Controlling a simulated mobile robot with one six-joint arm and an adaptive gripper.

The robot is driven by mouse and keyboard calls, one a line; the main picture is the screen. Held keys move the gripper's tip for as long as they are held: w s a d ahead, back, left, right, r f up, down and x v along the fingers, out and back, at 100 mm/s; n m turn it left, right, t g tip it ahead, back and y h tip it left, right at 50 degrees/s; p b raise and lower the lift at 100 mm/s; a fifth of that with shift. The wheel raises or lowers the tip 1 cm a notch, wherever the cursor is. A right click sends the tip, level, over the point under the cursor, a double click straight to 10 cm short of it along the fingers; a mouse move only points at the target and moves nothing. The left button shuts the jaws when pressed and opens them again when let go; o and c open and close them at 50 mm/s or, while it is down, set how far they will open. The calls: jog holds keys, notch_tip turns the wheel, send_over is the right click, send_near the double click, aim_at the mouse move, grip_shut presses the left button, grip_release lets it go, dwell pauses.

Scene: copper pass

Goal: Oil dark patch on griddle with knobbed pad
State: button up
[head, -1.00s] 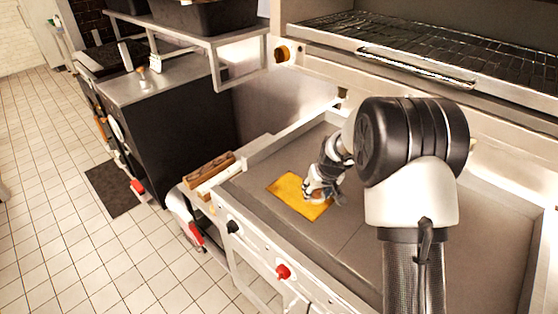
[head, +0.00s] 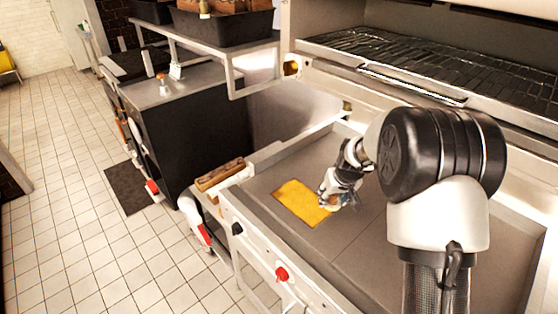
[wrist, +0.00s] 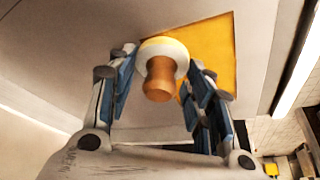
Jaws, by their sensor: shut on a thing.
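The knobbed pad in the wrist view is a pale round disc with an orange-brown wooden knob (wrist: 160,78). My gripper (wrist: 163,72) is shut on it, with the knob between its fingers. In the head view my gripper (head: 330,199) is low over the griddle (head: 370,225), at the right edge of a rectangular patch (head: 298,204). The patch looks golden yellow, not dark. In the wrist view the patch (wrist: 215,48) shows beyond and to the right of the pad. I cannot tell whether the pad touches the surface. In the head view the pad is mostly hidden by the fingers.
The griddle has a raised metal rim and a front panel with a red knob (head: 281,274) and a black knob (head: 237,229). A wooden block (head: 220,174) lies at its left end. A wire rack (head: 420,65) stands above the back. The griddle surface around the patch is clear.

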jog(key=shift+r+p, duration=0.95)
jog(key=shift+r, duration=0.8)
